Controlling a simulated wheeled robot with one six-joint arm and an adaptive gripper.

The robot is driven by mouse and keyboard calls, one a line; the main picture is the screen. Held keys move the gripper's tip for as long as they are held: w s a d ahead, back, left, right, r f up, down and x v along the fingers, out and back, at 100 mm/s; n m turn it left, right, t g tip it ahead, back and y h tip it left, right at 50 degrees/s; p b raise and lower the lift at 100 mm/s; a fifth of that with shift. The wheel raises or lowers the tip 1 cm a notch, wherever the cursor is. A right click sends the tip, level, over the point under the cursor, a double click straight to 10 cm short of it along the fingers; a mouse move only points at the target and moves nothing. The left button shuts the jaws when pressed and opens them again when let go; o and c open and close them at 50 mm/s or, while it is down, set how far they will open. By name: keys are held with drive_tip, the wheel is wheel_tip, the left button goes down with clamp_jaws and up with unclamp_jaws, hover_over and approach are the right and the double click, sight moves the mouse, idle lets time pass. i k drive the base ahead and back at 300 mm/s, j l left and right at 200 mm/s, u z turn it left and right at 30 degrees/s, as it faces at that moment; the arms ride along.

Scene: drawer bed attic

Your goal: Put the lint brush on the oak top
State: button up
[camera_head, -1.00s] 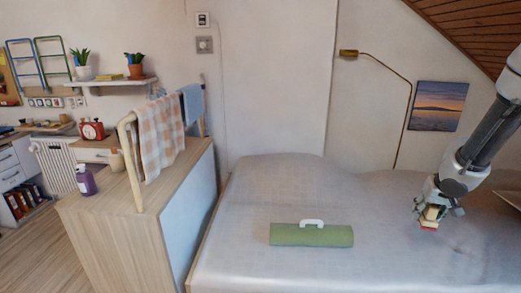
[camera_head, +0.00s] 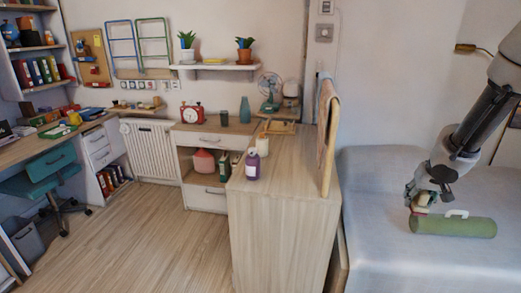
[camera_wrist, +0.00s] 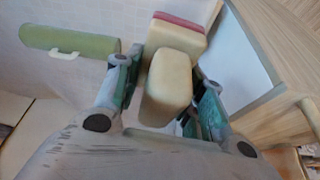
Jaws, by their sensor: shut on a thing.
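My gripper (camera_head: 424,199) is shut on the lint brush (camera_head: 421,209), a pale wooden block with a red pad. In the wrist view the brush (camera_wrist: 172,85) sits between the two fingers, its red side facing away. In the head view it appears by the left end of the green roll, over the bed; its exact height is hard to tell. The oak top (camera_head: 290,172) is the pale wood top of the cabinet left of the bed, apart from my gripper.
A purple bottle (camera_head: 252,165) and a cream jar (camera_head: 262,146) stand on the oak top's left side. A rail with a towel (camera_head: 327,125) rises along its right edge. The green roll (camera_head: 453,227) lies on the bed (camera_head: 400,265). The oak top's front middle is clear.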

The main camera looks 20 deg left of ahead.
sight(271, 141)
drive_tip(key=j+u, duration=0.15)
drive_tip(key=j, duration=1.3)
drive_tip(key=i+j, duration=0.15)
drive_tip(key=i, duration=0.55)
